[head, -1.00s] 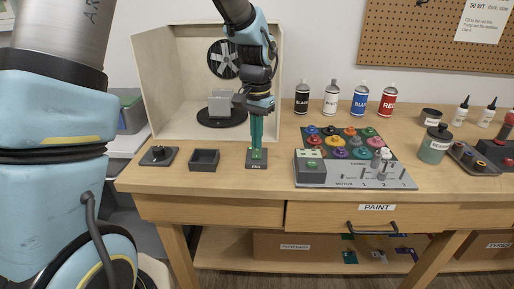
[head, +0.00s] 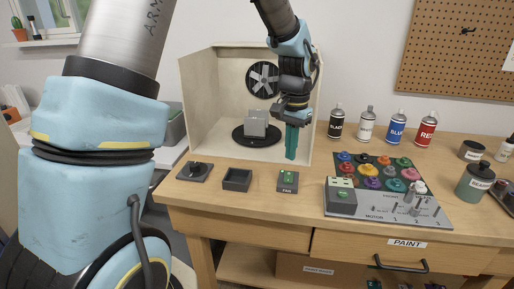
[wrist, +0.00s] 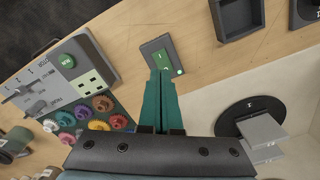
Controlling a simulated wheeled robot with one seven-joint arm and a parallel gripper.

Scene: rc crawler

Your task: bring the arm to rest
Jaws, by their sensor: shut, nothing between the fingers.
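My gripper (head: 291,146) hangs from my arm, pointing down, in front of the right side of the spray booth. Its green fingers are closed together with nothing between them. In the head view the fingertips are a little above and behind the fan switch (head: 288,181), a dark box with a green rocker on the bench. The wrist view also shows the closed fingers (wrist: 160,90), with the switch (wrist: 163,54) just beyond their tips. The fingers appear apart from the switch.
The open-fronted booth (head: 190,100) holds a grey block (head: 256,123) on a black turntable (head: 243,137). A black tray (head: 237,179) and a knob box (head: 194,172) sit left of the switch. A motor panel (head: 430,208) and spray cans (head: 397,128) stand to the right.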

